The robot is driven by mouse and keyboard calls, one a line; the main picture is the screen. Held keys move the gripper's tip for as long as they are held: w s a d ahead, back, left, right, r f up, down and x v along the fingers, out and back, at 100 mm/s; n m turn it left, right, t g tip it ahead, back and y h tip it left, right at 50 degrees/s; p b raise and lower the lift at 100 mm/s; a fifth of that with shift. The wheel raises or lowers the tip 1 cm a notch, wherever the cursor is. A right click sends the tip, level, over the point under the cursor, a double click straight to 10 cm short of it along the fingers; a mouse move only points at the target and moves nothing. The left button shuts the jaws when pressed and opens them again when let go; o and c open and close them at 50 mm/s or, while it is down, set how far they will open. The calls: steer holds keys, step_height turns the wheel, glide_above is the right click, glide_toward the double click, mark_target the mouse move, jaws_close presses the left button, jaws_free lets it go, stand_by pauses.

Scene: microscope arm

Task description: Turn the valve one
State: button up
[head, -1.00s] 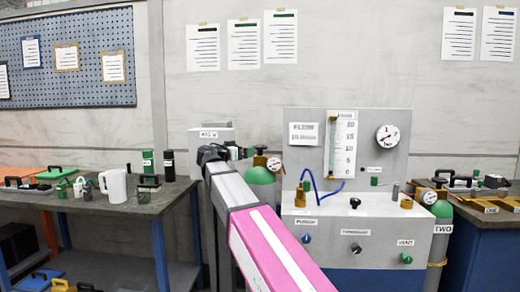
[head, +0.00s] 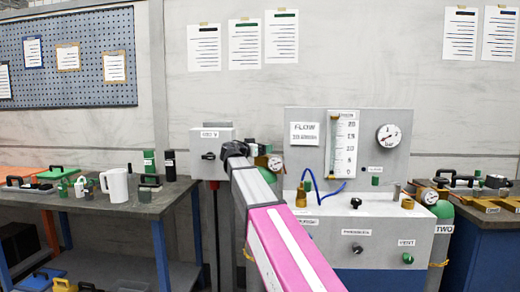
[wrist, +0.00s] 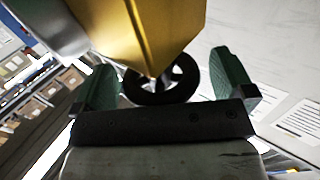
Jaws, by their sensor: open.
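In the wrist view, a black spoked handwheel (wrist: 160,82) sits below the pointed end of a yellow brass-coloured body (wrist: 150,30). My gripper (wrist: 166,82) is open, with one green finger on each side of the wheel; I see gaps on both sides, and contact cannot be told. In the head view, my gripper (head: 256,149) is small and partly hidden by my arm, near a pressure gauge (head: 275,164) at the left of the flow panel. The gas cylinder under that gauge is mostly hidden behind my arm.
The grey flow panel (head: 355,120) has a blue tube (head: 330,192) and knobs on its front. A second green cylinder (head: 441,210), labelled TWO, stands to its right. A white box (head: 210,140) is left of my gripper. A workbench (head: 150,200) with tools is at the left.

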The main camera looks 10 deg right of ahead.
steer(key=c, duration=0.9)
steer(key=shift+s+d+n+t+y, duration=0.1)
steer(key=shift+s+n+t+y, duration=0.05)
steer(key=shift+n+t+y, duration=0.45)
steer(key=shift+s+d+n+t+y, duration=0.1)
steer(key=shift+n+t+y, duration=0.4)
steer(key=shift+t+y, duration=0.15)
steer(key=shift+w+n+t+y, duration=0.1)
steer(key=shift+n+t+y, duration=1.45)
steer(key=shift+y, duration=0.5)
steer(key=shift+a, duration=0.1)
steer(key=o, duration=0.9)
steer(key=v, duration=1)
steer(key=shift+s+a, duration=0.15)
steer(key=shift+s, duration=0.25)
